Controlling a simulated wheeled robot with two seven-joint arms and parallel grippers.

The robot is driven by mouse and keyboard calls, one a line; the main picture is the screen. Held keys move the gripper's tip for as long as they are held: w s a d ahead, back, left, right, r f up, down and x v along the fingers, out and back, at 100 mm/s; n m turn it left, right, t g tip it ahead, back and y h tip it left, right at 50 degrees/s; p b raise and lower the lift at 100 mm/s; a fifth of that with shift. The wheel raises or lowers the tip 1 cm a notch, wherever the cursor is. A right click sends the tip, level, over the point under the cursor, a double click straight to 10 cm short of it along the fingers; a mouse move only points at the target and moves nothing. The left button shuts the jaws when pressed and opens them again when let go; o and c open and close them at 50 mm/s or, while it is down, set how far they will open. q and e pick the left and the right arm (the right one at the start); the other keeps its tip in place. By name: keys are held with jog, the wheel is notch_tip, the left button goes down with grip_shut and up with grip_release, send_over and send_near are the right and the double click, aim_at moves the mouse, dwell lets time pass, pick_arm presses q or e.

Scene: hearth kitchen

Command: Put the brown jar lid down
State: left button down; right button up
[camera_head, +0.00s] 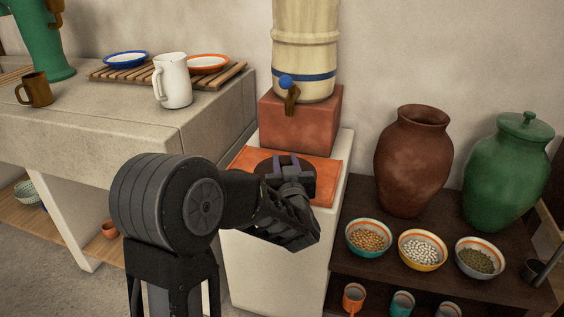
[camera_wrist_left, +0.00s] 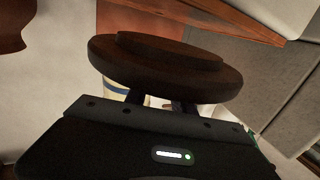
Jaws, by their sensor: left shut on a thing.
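The brown jar lid (camera_wrist_left: 165,68) is a dark round disc with a raised middle, large in the left wrist view. My left gripper (camera_wrist_left: 155,104) is shut on it at its near edge. In the head view the left gripper (camera_head: 291,166) is over the orange tiled top (camera_head: 329,180) of the white stand, and the lid (camera_head: 268,167) shows partly behind the fingers. I cannot tell whether the lid touches the tile. The brown jar (camera_head: 412,162) stands to the right on a dark shelf, its mouth uncovered. My right gripper is not in view.
A wooden water barrel (camera_head: 305,50) with a tap (camera_head: 291,98) stands on a red block (camera_head: 300,121) just behind the tile. A lidded green jar (camera_head: 508,175) and bowls of beans (camera_head: 368,238) and (camera_head: 422,250) are on the shelf. A white jug (camera_head: 173,82) is on the left counter.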

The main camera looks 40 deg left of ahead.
pick_arm(q)
jog(key=b+x, duration=0.1)
jog(key=x, duration=0.6)
jog(key=shift+w+a, duration=0.2)
jog(key=shift+w, duration=0.05)
jog(key=shift+w+a+b, duration=0.15)
jog(key=shift+b, duration=0.2)
jog(key=shift+w+a+f+b, duration=0.15)
jog(key=shift+f+b, duration=0.9)
jog(key=shift+f, duration=0.7)
jog(key=shift+f, duration=0.1)
jog(key=c, duration=1.1)
grip_release()
jog(key=shift+o, duration=0.2)
